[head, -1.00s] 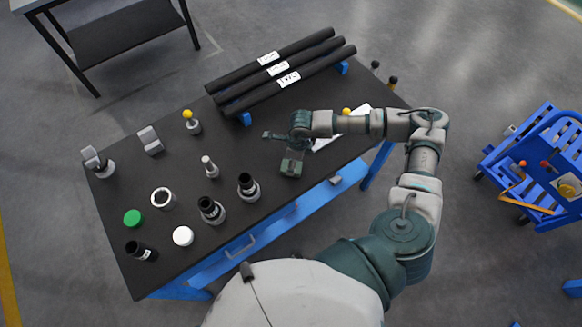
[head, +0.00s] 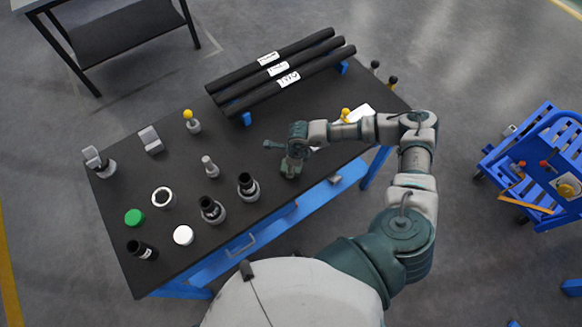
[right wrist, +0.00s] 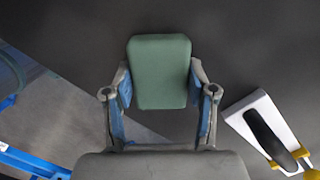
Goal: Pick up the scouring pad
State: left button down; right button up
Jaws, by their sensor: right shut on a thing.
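The scouring pad is a green rounded block (right wrist: 160,72) in the right wrist view, upright in the picture between the two fingers. My right gripper (right wrist: 160,90) is shut on it, with a finger against each long side of its lower part. In the head view my right gripper (head: 290,166) is near the front edge of the black tabletop (head: 275,205), and the pad is mostly hidden there by the wrist. Whether the pad touches the table is hard to tell. My left gripper is not in view.
A white plate (right wrist: 262,118) with a black and yellow item lies right of the gripper. Black tubes (head: 285,70) rest on blue supports behind. Several bottles and caps, one green (head: 134,217), stand left. A blue cart (head: 540,160) stands at right.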

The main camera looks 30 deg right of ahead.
jog(key=shift+r, duration=0.55)
notch_tip(320, 180, up, 2)
jog(key=shift+r+b, duration=0.1)
jog(key=shift+b, duration=0.2)
jog(key=s+a+r+b, duration=0.1)
jog(key=s+a+b, duration=0.1)
jog(key=s+a, duration=0.6)
jog(key=shift+s+a+r, duration=0.2)
jog(key=shift+s+r, duration=0.15)
jog(key=shift+s, duration=2.45)
